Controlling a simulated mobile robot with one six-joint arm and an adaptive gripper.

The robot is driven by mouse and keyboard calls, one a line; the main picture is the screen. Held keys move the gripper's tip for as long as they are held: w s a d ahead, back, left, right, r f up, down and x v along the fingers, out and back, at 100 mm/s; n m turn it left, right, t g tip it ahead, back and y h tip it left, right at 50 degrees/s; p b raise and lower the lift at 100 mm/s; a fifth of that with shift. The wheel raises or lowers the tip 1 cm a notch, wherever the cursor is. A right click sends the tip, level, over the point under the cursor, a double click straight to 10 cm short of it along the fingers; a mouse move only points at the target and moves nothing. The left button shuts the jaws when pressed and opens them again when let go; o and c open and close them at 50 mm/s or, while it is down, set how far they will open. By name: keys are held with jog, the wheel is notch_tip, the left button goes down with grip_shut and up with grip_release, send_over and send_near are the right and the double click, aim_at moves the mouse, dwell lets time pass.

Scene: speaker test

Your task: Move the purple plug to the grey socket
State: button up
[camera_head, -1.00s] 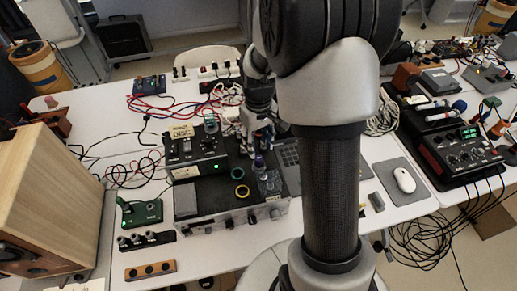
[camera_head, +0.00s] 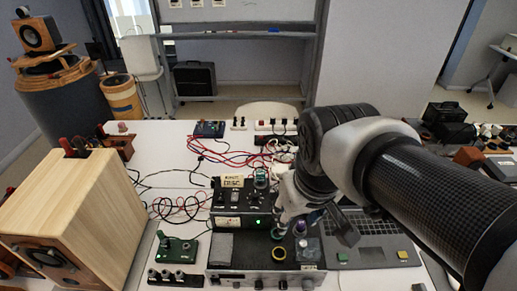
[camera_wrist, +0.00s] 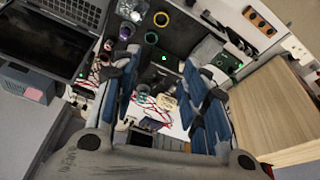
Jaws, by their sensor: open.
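The small purple plug (camera_head: 301,228) stands near the right end of the grey device's dark top. It also seems to show in the wrist view (camera_wrist: 125,32), just beyond the left fingertip. My gripper (camera_wrist: 160,62) is open, its blue-padded fingers wide apart with nothing between them. In the head view, my gripper (camera_head: 316,226) hangs above the device's right end, close to the plug; I cannot tell the gap. I cannot pick out the grey socket for certain.
A teal ring (camera_head: 278,234) and a yellow ring (camera_head: 280,254) lie left of the plug. A glass jar (camera_head: 309,251) stands close to it. A laptop (camera_head: 370,240) lies to the right. A black box (camera_head: 240,220) and loose red cables (camera_head: 232,152) are behind. A wooden speaker (camera_head: 75,215) stands left.

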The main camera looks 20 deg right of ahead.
jog(key=s+a+t, duration=0.1)
jog(key=s+a, duration=0.1)
jog(key=s, duration=0.4)
jog(key=shift+s+a+r, duration=0.15)
jog(key=shift+s+r, duration=0.05)
jog(key=shift+c, duration=0.5)
dwell(1.7)
